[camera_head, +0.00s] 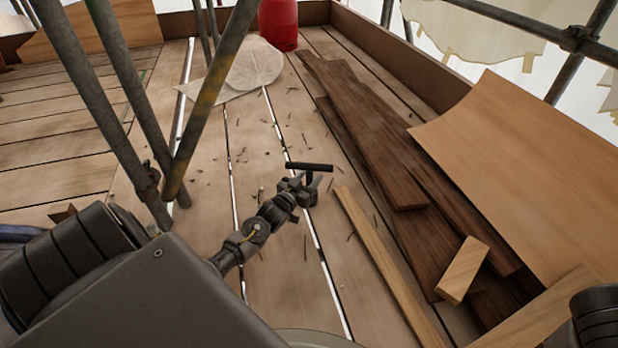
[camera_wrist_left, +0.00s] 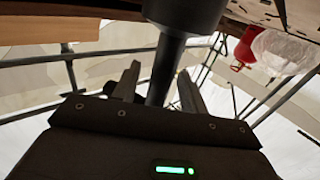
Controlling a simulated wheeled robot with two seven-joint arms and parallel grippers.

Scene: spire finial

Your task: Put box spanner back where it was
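The box spanner (camera_head: 309,167) is a dark T-shaped tool; its bar lies level across the top and its short stem goes down into my left gripper (camera_head: 304,188). In the left wrist view the spanner (camera_wrist_left: 169,62) shows as a dark shaft with a thicker end, running between the two fingers of my left gripper (camera_wrist_left: 158,90). The gripper is shut on the shaft and holds the spanner above the plank deck, near the middle of the head view. Part of the shaft is hidden behind the gripper body. My right gripper is not in view.
Dark planks (camera_head: 375,130), a curved plywood sheet (camera_head: 525,165), a small wood block (camera_head: 463,270) and a long batten (camera_head: 385,265) lie at right. Scaffold poles (camera_head: 205,110) stand at left. A red container (camera_head: 278,22) and a pale translucent sheet (camera_head: 250,68) are at the back.

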